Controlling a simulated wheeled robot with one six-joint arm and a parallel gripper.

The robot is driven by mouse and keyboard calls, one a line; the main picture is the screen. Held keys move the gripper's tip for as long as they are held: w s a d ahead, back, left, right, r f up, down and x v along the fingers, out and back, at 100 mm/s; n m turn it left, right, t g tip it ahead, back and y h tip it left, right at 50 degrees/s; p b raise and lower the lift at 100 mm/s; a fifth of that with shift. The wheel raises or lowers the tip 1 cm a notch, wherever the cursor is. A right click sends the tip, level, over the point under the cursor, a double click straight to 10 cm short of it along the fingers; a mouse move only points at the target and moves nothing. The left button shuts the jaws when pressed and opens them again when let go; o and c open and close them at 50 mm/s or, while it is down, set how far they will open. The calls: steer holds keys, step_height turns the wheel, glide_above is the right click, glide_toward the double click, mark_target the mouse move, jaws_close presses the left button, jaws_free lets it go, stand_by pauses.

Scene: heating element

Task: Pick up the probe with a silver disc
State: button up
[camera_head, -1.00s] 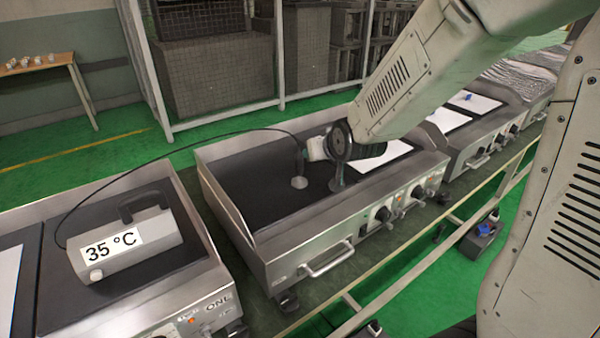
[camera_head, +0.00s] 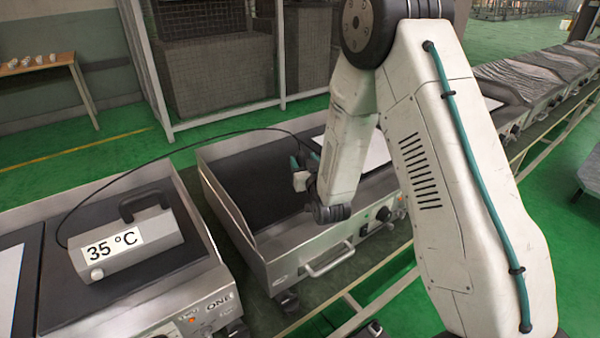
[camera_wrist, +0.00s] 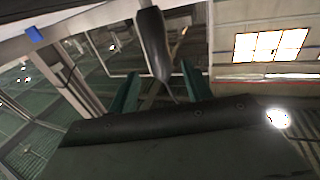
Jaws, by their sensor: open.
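The probe's silver disc is hidden in the head view behind my arm and gripper. Its black cable (camera_head: 215,135) arches from the grey thermometer box (camera_head: 150,245) reading 35 °C to my gripper (camera_head: 305,162), low over the middle griddle (camera_head: 245,180). My gripper is open, with two teal fingers. In the wrist view a dark handle (camera_wrist: 153,45), seemingly the probe's, hangs in line with the gap between the fingers (camera_wrist: 158,88). A thin cable trails from its tapered end. I cannot tell whether the fingers touch it.
The box stands on the left griddle's dark plate. The middle griddle has raised metal side walls and a white sheet (camera_head: 375,153) on its right part. More griddles stand in a row to the right. A mesh cage (camera_head: 215,65) stands behind.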

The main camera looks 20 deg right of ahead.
mark_target(299, 152)
steer(key=w, duration=0.5)
steer(key=shift+a, duration=0.15)
jaws_close()
steer(key=shift+r, duration=0.1)
